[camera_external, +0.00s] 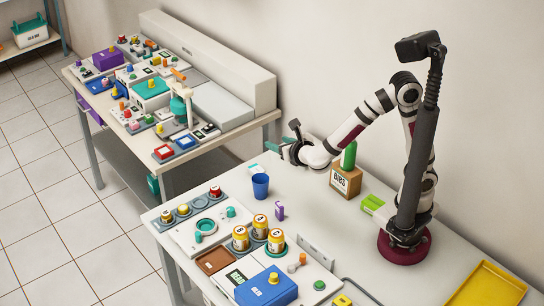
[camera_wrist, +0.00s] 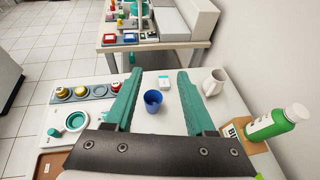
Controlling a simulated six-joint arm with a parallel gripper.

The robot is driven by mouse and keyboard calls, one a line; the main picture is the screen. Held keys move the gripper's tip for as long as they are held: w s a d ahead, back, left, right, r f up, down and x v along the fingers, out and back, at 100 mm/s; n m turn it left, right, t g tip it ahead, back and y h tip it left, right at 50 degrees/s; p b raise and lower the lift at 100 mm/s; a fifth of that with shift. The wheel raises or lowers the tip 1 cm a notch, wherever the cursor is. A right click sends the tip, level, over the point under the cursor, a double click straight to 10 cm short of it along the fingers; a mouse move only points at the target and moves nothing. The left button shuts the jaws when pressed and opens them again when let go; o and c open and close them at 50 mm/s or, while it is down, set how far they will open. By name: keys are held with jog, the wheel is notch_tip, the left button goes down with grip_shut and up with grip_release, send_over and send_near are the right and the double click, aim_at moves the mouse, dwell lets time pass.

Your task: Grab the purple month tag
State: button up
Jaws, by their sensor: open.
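A small purple tag (camera_external: 279,211) stands upright on the white table (camera_external: 330,222), right of the blue cup (camera_external: 260,186). It appears to be the month tag, but I cannot read any marking on it. My gripper (camera_external: 280,145) is raised above the far part of the table, up and away from the tag. In the wrist view its teal fingers (camera_wrist: 159,80) are spread wide with nothing held between them. The blue cup (camera_wrist: 153,101) shows beyond and below the fingers there.
Several yellow-labelled jars (camera_external: 240,238) stand left of the tag, with a blue box (camera_external: 266,287) in front. A brown bibs box (camera_external: 345,182) with a green bottle (camera_external: 349,155) stands at the back. Bare table surrounds the tag's right side.

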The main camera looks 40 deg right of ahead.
aim_at(276, 204)
notch_tip(276, 204, down, 24)
jog(key=shift+w+d+f, duration=0.2)
jog(key=shift+w+f, duration=0.7)
jog(key=shift+w, duration=0.1)
jog(key=shift+w+f, duration=0.1)
jog(key=shift+w, duration=0.25)
grip_shut()
